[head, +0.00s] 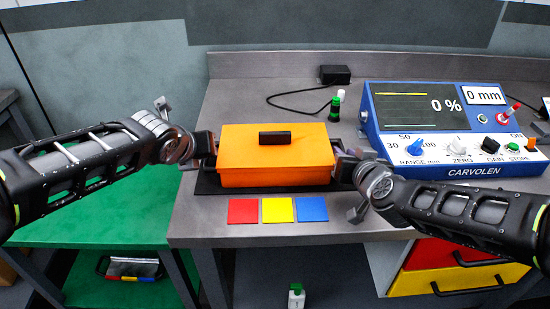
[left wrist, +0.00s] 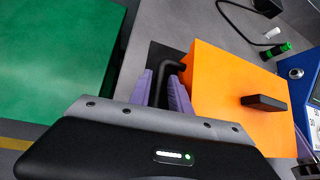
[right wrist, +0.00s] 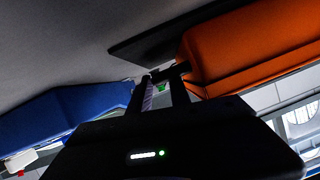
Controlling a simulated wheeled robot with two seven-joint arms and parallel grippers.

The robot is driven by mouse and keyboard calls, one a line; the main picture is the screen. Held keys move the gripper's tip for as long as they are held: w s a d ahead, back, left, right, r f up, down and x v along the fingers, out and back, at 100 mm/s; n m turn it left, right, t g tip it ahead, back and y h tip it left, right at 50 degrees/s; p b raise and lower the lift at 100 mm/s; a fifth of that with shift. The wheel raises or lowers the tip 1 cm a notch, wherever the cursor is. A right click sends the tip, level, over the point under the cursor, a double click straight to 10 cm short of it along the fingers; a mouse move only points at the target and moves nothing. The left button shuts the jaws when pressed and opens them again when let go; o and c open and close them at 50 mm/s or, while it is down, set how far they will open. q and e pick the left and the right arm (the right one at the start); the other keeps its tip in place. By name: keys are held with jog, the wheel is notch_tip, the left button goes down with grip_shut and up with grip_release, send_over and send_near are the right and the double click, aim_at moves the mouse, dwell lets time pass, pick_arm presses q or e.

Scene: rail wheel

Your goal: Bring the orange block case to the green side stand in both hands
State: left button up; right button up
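The orange block case (head: 275,160) is closed, with a dark grip on its lid. It sits on a dark mat on the grey bench and fills the right of the left wrist view (left wrist: 225,85). My left gripper (head: 205,148) is at its left end; its purple fingers (left wrist: 160,88) stand apart on either side of a black side handle (left wrist: 170,68). My right gripper (head: 345,165) is at the right end. Its fingers (right wrist: 165,92) are also apart, near the other side handle, partly in shadow. The green side stand (head: 110,215) is left of the bench, its top clear.
Red (head: 243,211), yellow (head: 278,210) and blue (head: 312,209) squares lie in front of the case. A blue instrument (head: 450,130) stands on the right.

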pick_arm(q)
jog(key=shift+w+d+f, duration=0.1)
jog(key=shift+w+f, duration=0.2)
pick_arm(e)
jog(key=shift+w+f, duration=0.15)
jog(key=shift+w, duration=0.25)
pick_arm(q)
grip_shut()
pick_arm(e)
grip_shut()
dwell(0.7)
